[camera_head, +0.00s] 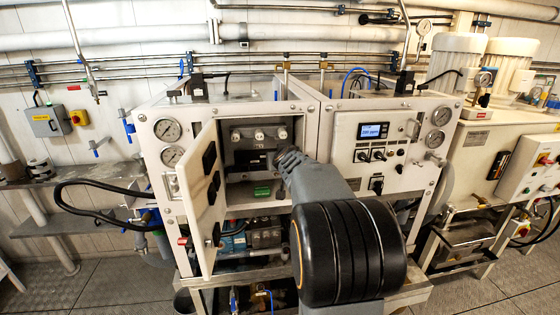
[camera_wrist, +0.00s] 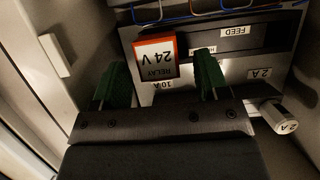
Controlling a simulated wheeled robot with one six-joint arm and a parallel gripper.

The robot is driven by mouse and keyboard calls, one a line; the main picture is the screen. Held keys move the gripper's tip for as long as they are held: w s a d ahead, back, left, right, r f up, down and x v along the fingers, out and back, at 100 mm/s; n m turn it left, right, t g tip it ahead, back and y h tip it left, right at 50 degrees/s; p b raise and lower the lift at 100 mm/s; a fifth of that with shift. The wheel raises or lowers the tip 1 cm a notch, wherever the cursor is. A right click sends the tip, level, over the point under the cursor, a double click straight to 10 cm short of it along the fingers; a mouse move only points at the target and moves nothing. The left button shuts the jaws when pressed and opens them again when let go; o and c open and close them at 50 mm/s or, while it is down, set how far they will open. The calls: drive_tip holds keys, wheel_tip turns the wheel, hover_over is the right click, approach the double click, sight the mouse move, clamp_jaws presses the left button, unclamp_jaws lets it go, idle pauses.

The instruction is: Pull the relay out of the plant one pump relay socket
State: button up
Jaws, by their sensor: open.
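The relay (camera_wrist: 155,60) is an orange-red block with a white face marked "RELAY 24 V", seen upside down in the wrist view. My gripper (camera_wrist: 161,62) has two green fingers, standing apart on either side of the relay. The left finger is close to the relay's side; a wider gap shows on the right. I cannot tell whether either finger touches it. The socket behind the relay is hidden. In the head view my arm reaches into the open plant cabinet (camera_head: 235,135), and the gripper and relay cannot be made out.
The cabinet door (camera_head: 205,198) stands open at the left. In the wrist view a strip labelled "FEED" (camera_wrist: 236,33) lies beyond the fingers. A white cylinder marked "2 A" (camera_wrist: 279,117) sticks out at the right. Coloured wires (camera_wrist: 190,10) run along the top.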

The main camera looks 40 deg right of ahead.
drive_tip(key=shift+w+d+f, duration=0.25)
drive_tip(key=shift+w, duration=0.35)
drive_tip(key=shift+c, duration=0.4)
drive_tip(key=c, duration=1)
drive_tip(key=shift+s+a+b, duration=0.25)
drive_tip(key=shift+s+a, duration=0.15)
drive_tip(key=shift+s, duration=0.45)
drive_tip(key=shift+s+a+b, duration=0.25)
drive_tip(key=shift+s+a, duration=0.2)
drive_tip(key=shift+s, duration=0.45)
drive_tip(key=shift+s+a+b, duration=0.25)
drive_tip(key=shift+s+a, duration=0.15)
drive_tip(key=shift+s, duration=0.45)
drive_tip(key=shift+c, duration=0.3)
